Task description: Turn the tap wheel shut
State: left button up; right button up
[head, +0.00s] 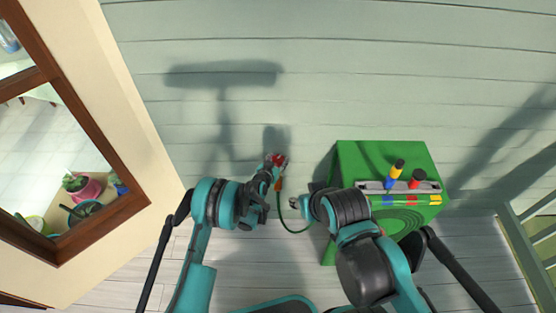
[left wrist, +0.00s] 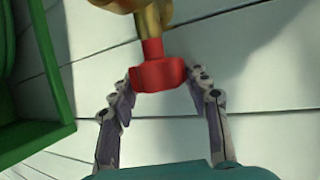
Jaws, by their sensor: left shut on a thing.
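The red tap wheel (head: 281,158) is on the grey plank wall in the head view. In the left wrist view the red wheel (left wrist: 158,76) sits on a red stem below a brass tap body (left wrist: 152,18). My left gripper (head: 274,164) is at the wheel, and in the left wrist view its two fingers (left wrist: 162,82) are on either side of the wheel, shut on it. My left gripper partly hides the wheel in the head view. My right gripper (head: 303,199) is away from the tap, in front of the green box; its fingers are too small to read.
A green box (head: 375,155) with a tray holding a yellow-topped and a red-topped item stands right of the tap. A green hose (head: 283,220) with an orange connector (head: 278,184) hangs below the tap. A brown-framed window (head: 125,205) is at left, a railing (head: 515,240) at right.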

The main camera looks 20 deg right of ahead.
pick_arm(q)
jog(key=shift+m+g+h, duration=0.5)
jog(key=shift+m+h, duration=0.1)
dwell(0.3)
jog(key=o, duration=1.2)
jog(key=v, duration=0.7)
jog(key=shift+s+a+r, duration=0.1)
jog(key=shift+a, duration=0.15)
